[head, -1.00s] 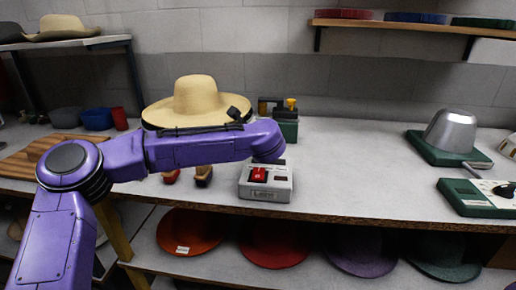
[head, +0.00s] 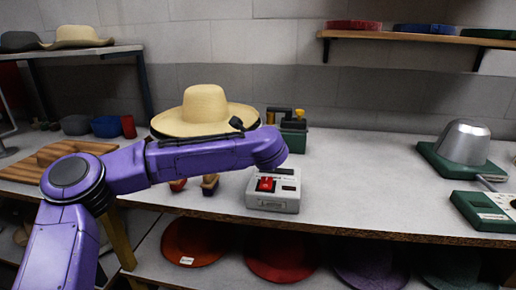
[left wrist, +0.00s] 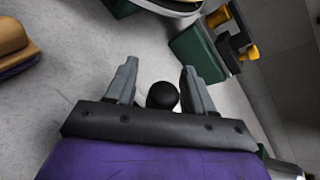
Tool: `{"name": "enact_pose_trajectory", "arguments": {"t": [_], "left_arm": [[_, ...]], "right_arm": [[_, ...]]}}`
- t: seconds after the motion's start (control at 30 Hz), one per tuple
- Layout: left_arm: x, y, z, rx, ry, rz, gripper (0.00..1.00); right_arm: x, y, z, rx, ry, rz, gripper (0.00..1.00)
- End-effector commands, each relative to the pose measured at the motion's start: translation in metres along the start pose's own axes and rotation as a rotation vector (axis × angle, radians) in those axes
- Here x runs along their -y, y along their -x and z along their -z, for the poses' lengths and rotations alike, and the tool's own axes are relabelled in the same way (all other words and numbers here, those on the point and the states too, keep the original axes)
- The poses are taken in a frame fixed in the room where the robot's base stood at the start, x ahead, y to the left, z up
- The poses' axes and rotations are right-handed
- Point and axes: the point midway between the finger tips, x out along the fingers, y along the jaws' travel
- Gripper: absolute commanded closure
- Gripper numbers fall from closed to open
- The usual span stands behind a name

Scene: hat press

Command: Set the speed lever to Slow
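A black ball knob (left wrist: 162,96) shows in the left wrist view, between the two fingers of my left gripper (left wrist: 160,85). The fingers are apart, with a gap on each side of the knob. What the knob is mounted on is hidden. In the head view, my left arm reaches over a light grey box (head: 272,205) with a red switch (head: 265,184) on top. The forearm hides my left gripper and the knob there. No Slow marking is readable. My right gripper is not in view.
A straw hat (head: 205,108) and a green device with yellow knobs (head: 293,138) stand behind the arm. A hat press with a metal dome (head: 463,142) and a green control box (head: 484,211) are at the right. The bench between is clear.

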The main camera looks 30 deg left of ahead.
Motion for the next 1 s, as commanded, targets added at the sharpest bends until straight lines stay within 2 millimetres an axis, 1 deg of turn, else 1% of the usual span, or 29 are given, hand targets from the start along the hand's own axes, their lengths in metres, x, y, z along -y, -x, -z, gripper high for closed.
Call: {"name": "enact_pose_trajectory", "arguments": {"t": [0.07, 0.17, 0.27, 0.4, 0.5, 0.6, 0.73, 1.0], "left_arm": [[0.0, 0.001, 0.001, 0.0, -0.001, 0.001, 0.47], [0.001, 0.009, 0.001, 0.0, -0.001, 0.003, 0.47], [0.0, 0.029, 0.001, 0.001, -0.001, 0.005, 0.47], [0.0, 0.065, 0.001, 0.002, 0.0, 0.005, 0.47], [-0.001, 0.085, 0.0, 0.001, -0.001, 0.003, 0.47], [-0.001, 0.098, 0.0, 0.001, 0.0, 0.002, 0.47], [-0.001, 0.105, 0.0, 0.0, 0.001, 0.0, 0.47], [-0.001, 0.105, 0.0, 0.0, 0.001, -0.001, 0.47]], "right_arm": [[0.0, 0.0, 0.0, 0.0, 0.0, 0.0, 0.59], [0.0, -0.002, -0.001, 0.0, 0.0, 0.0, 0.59], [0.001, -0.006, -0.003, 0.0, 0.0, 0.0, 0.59], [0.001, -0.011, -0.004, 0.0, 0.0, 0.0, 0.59], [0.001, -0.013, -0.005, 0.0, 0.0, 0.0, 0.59], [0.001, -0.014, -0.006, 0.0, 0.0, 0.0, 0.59], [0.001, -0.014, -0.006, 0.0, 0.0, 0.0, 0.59], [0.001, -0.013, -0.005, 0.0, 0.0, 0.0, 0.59]]}}
